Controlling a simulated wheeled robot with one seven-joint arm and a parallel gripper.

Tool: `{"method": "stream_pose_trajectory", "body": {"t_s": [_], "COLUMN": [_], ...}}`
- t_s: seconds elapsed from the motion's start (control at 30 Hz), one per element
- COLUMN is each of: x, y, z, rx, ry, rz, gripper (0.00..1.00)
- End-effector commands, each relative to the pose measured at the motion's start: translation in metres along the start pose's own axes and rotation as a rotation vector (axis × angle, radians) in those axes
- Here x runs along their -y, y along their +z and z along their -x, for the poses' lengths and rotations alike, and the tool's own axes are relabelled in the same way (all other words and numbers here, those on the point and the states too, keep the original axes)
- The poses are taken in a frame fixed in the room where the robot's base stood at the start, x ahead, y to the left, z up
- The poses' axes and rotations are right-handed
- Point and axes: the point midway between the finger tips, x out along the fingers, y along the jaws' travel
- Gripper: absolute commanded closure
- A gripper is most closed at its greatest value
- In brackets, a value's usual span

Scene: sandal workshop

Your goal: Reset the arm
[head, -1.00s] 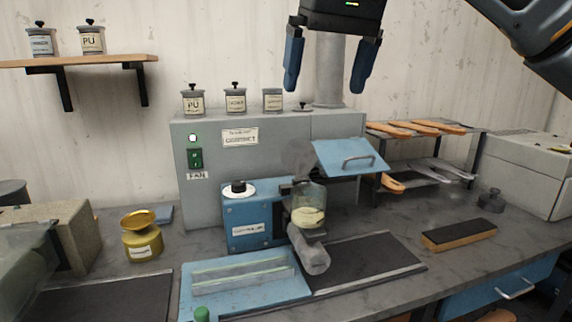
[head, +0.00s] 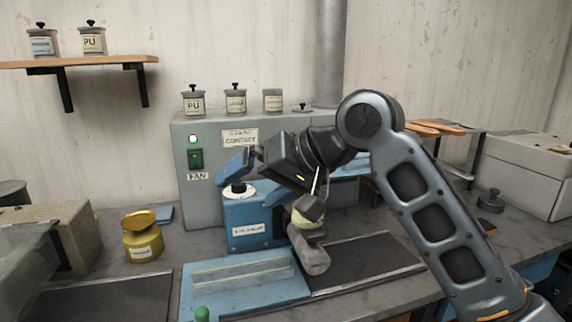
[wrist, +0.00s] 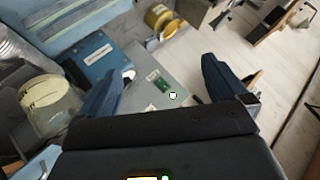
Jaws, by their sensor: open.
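My gripper (head: 243,165) is in front of the grey fan cabinet in the head view, just above the white-ringed black knob (head: 238,188) on the blue machine (head: 262,234). Its blue fingers are spread in the wrist view (wrist: 165,85), with nothing between them. My arm comes up from the lower right and bends over at the elbow. It hides much of the blue lid and part of the rack behind. The glass jar (wrist: 48,105) with pale contents shows at the left of the wrist view.
The grey fan cabinet (head: 195,215) has a green switch (head: 195,158) and several lidded pots on top. A brass pot (head: 142,240) stands left of the blue machine. A blue tray (head: 215,283) lies in front. A grey box (head: 525,170) stands at the right.

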Motion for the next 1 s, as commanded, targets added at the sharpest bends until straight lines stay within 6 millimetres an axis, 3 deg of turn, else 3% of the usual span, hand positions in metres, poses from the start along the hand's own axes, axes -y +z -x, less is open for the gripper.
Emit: {"method": "stream_pose_trajectory", "body": {"t_s": [0.2,0.5,0.77,1.0], "x": [-0.016,-0.049,-0.085,-0.117], "y": [0.041,0.105,0.176,0.254], "z": [-0.030,-0.046,-0.040,-0.017], "rx": [-0.153,-0.378,-0.554,-0.682], "ry": [-0.107,-0.137,-0.062,0.079], "rz": [-0.085,-0.199,-0.278,-0.312], "gripper": [0.00,0.00,0.00,0.00]}}
